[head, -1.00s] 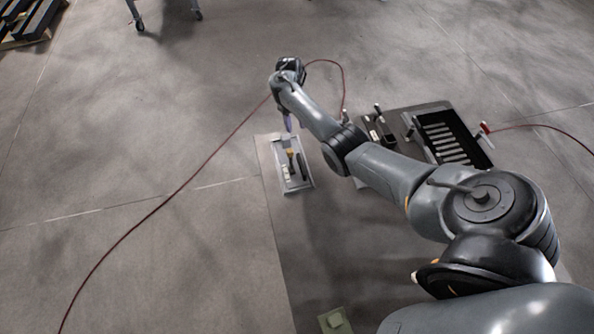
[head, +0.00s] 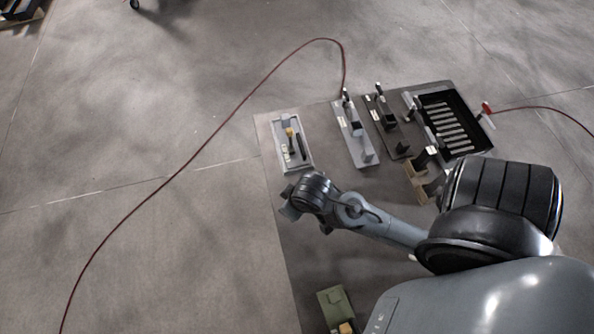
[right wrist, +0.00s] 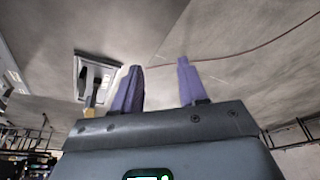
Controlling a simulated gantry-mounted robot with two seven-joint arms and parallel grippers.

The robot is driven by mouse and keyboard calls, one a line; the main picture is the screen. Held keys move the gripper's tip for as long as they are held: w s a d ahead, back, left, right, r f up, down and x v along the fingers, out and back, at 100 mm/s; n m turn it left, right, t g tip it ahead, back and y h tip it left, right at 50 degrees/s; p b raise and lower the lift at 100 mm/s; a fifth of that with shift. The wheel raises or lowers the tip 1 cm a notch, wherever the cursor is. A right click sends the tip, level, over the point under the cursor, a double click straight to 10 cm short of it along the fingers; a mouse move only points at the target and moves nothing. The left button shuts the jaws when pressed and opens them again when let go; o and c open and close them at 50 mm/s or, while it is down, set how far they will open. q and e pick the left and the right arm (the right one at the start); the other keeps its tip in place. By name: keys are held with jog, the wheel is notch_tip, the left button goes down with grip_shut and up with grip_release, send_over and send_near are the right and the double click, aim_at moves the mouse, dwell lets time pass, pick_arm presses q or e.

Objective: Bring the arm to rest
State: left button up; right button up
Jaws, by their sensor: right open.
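My right arm (head: 370,221) comes in from the right in the head view, folded back, with its wrist end in front of the white tray (head: 309,168). My left gripper is not in view.
Behind the arm stand a grey fixture (head: 355,145), a dark fixture (head: 391,135) and a black rack (head: 470,108) with pale slats. A green box (head: 336,302) lies at the front. A red cable (head: 215,128) crosses the floor.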

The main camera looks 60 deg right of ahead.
jog(key=s+a+n, duration=0.1)
jog(key=s+a+r+n, duration=0.1)
jog(key=s+n, duration=0.1)
jog(key=shift+s+a+y, duration=0.1)
jog(key=shift+a+y, duration=0.2)
jog(key=shift+a, duration=0.05)
notch_tip(320, 180, up, 18)
jog(key=p, duration=1.7)
jog(key=shift+f+p, duration=0.25)
jog(key=shift+p, duration=0.05)
